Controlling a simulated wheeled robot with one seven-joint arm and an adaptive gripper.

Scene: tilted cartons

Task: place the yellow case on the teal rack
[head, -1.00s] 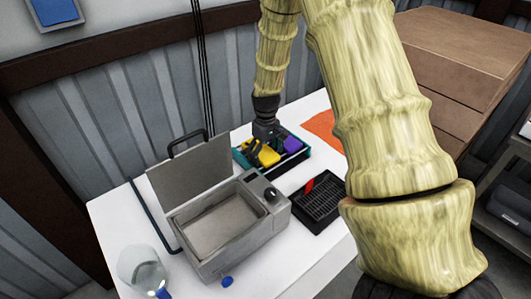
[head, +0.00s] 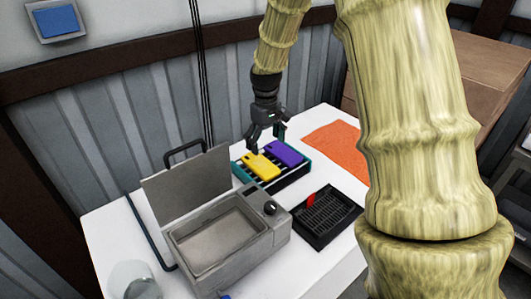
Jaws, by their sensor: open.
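The yellow case (head: 262,167) lies on the teal rack (head: 240,175), towards its left part. A purple case (head: 285,153) lies on the same rack to the right of the yellow one, close beside it. My gripper (head: 266,144) is open and empty above the rack, just behind and over the two cases. Its fingers point down and appear clear of the yellow case. Part of the rack's slatted bed shows in front of and beside the cases.
A grey machine (head: 235,250) with a raised lid stands in front of the rack. A black slatted tray (head: 326,218) with a red item (head: 311,199) is to the right. An orange mat (head: 338,147) lies at the back right. A clear vessel (head: 134,282) stands at front left.

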